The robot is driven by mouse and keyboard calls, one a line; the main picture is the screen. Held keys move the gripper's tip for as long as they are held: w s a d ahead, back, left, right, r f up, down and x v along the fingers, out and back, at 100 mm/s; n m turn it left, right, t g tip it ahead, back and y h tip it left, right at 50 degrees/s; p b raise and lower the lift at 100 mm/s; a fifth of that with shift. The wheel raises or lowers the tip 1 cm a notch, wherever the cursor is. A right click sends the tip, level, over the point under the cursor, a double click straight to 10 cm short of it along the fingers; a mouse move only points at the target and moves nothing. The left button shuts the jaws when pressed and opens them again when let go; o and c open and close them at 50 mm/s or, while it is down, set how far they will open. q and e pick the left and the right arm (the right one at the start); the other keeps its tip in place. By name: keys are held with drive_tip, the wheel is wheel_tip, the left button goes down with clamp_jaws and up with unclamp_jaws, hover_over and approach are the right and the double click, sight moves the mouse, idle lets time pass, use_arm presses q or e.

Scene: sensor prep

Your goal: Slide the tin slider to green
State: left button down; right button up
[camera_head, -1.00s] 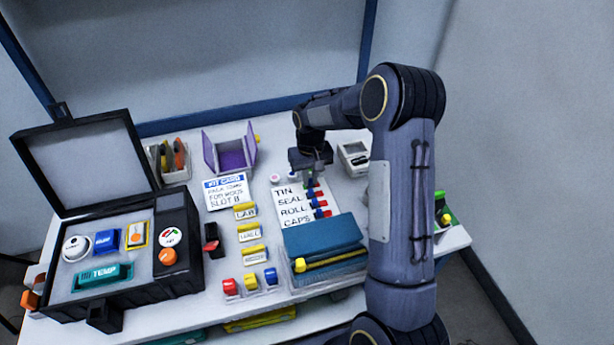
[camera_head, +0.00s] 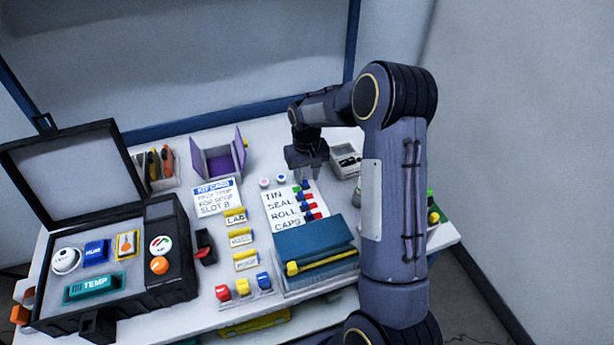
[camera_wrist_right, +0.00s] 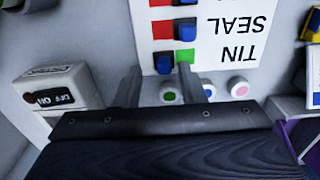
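A white labelled board (camera_head: 280,211) lies on the table with rows marked TIN, SEAL, ROLL and CAPS. The tin slider (camera_wrist_right: 164,64) has a blue knob; in the right wrist view, the picture is upside down and a green patch shows to the knob's right. In the head view the knob (camera_head: 305,184) is at the row's right end, with green to its left. The other rows' knobs sit left of red patches. My right gripper (camera_wrist_right: 160,70) is open, its two fingers apart, with the knob in the picture between their tips; contact is unclear. My left gripper is out of view.
Round coloured caps (camera_wrist_right: 208,90) stand close behind the board. A white ON/OFF box (camera_wrist_right: 58,90) is beside my right gripper. A teal case (camera_head: 312,238) lies in front of the board. An open black case (camera_head: 110,300) fills the table's left side.

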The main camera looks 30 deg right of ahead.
sight(307, 181)
wheel_tip(307, 181, up, 6)
drive_tip(key=shift+r+p, duration=0.25)
drive_tip(key=shift+p, duration=0.25)
drive_tip(key=s+a+r+t+y, duration=0.1)
drive_tip(key=s+a+r+t, duration=0.1)
drive_tip(key=s+a+r, duration=0.35)
drive_tip(key=s+a+r+t+y, duration=0.1)
drive_tip(key=s+a+r, duration=0.1)
drive_tip(key=s+r, duration=0.65)
drive_tip(key=s+a+f+n+t+y, duration=0.1)
drive_tip(key=s+a+f, duration=0.1)
drive_tip(key=s+a, duration=0.35)
drive_tip(key=s+a+f+t+y, duration=0.1)
drive_tip(key=s+a+t, duration=0.1)
drive_tip(key=s, duration=0.7)
wheel_tip(307, 181, up, 17)
drive_tip(key=p, duration=1.7)
drive_tip(key=shift+w+d+r, duration=0.15)
